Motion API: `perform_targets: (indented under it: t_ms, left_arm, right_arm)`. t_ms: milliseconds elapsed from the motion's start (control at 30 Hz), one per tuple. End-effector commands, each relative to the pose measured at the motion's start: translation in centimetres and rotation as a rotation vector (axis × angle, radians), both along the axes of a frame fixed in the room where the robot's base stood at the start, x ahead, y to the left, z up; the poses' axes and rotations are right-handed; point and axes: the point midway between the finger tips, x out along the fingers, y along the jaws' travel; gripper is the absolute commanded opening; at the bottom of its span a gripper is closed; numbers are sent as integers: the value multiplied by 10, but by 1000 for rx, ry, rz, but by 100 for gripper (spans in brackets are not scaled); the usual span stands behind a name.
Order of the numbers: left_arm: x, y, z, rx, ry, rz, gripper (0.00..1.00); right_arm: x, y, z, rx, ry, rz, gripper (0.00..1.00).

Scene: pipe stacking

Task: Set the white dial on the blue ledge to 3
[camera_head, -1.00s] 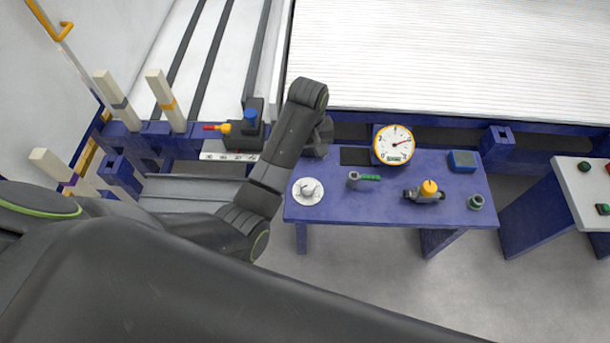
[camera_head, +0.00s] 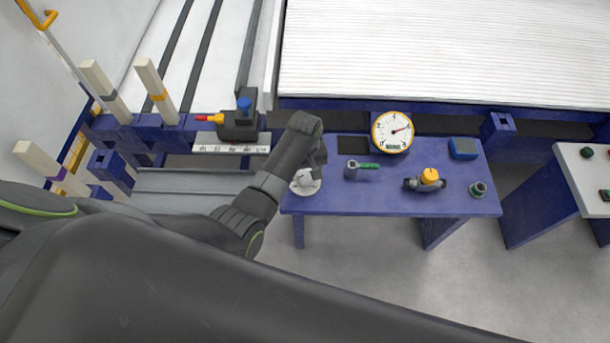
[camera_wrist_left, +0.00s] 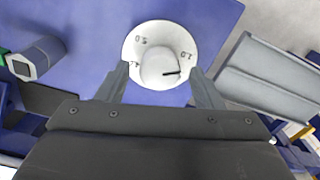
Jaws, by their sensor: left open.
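The white dial (camera_head: 306,184) lies at the left end of the blue ledge (camera_head: 375,203), partly behind my left gripper (camera_head: 314,166) in the head view. In the left wrist view the dial (camera_wrist_left: 142,36) is a white disc with a raised round knob (camera_wrist_left: 157,66). A short black mark on the knob points right, towards a label at the disc's right side. The labels are small and turned, and I cannot read them surely. My left gripper (camera_wrist_left: 159,72) is open, with one finger on each side of the knob. I cannot tell whether they touch it.
Upright posts (camera_head: 158,90) stand at the left.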

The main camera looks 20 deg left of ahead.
Motion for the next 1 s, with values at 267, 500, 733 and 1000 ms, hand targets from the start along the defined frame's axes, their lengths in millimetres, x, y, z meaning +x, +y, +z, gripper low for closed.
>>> perform_targets:
  t_ms: [267, 500, 733, 1000]
  left_arm:
    - [0, 0, -14, 0, 0, 0, 60]
    - [0, 0, -14, 0, 0, 0, 54]
    - [0, 0, -14, 0, 0, 0, 24]
    - [0, 0, -13, 0, 1, -12, 16]
  right_arm:
    - [4, 1, -1, 1, -1, -1, 0]
    - [0, 4, -2, 5, 2, -4, 0]
    - [-1, 4, -2, 5, 1, -4, 0]
    - [0, 4, 0, 5, -2, -3, 0]
